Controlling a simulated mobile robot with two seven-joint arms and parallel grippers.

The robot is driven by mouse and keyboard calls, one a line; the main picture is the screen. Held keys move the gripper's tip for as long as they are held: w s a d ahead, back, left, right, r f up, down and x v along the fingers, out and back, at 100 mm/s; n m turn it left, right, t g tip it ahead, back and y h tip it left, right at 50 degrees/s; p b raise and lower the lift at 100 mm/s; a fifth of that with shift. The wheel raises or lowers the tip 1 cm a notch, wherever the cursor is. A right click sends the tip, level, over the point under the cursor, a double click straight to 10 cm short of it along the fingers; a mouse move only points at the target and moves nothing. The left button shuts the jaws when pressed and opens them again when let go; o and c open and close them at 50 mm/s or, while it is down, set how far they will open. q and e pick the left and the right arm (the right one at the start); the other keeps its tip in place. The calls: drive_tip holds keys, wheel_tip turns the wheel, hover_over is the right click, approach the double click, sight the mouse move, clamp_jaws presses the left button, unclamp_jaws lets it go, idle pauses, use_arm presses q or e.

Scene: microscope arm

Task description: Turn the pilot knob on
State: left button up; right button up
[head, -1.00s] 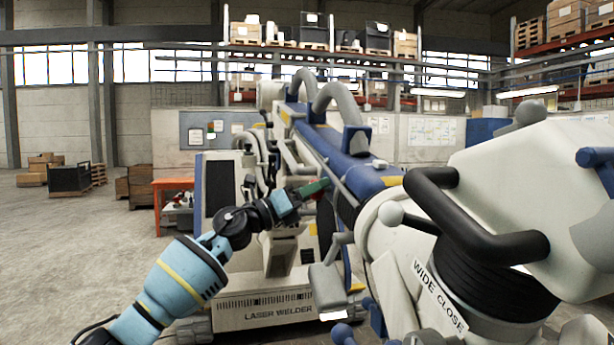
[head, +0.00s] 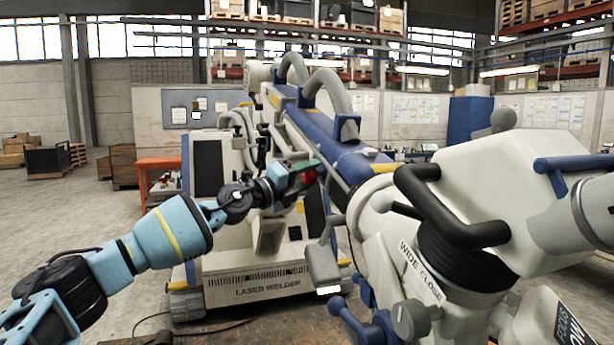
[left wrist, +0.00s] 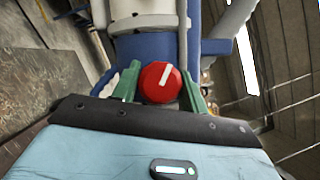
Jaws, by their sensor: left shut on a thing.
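The pilot knob (left wrist: 160,82) is round and red with a white pointer line, which tilts up to the right in the left wrist view. In the head view only a small red part of the knob (head: 309,177) shows beside the blue microscope arm (head: 338,158). My left gripper (left wrist: 157,84) has its green fingers on either side of the knob and is shut on it. It also shows in the head view (head: 305,173), reaching in from the left, and it hides much of the knob. My right gripper is not in view.
The white laser welder (head: 268,278) stands behind my left arm. The large white microscope head with a black handle (head: 455,225) fills the right side. An orange table (head: 158,163) and crates are at the left. Open floor lies at the far left.

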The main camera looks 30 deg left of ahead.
use_arm(q)
drive_tip(key=shift+r+n+g+y, duration=0.1)
drive_tip(key=shift+n+g+y, duration=0.2)
drive_tip(key=shift+n, duration=0.65)
drive_tip(key=shift+r+n+g+y, duration=0.1)
drive_tip(key=shift+n+y, duration=0.3)
drive_tip(key=shift+n, duration=0.55)
drive_tip(key=shift+f+n+g, duration=0.1)
drive_tip(key=shift+n+g, duration=0.5)
drive_tip(key=shift+n, duration=1.2)
drive_tip(key=o, duration=1)
drive_tip(key=shift+s, duration=0.1)
drive_tip(key=v, duration=0.7)
drive_tip(key=shift+s, duration=0.3)
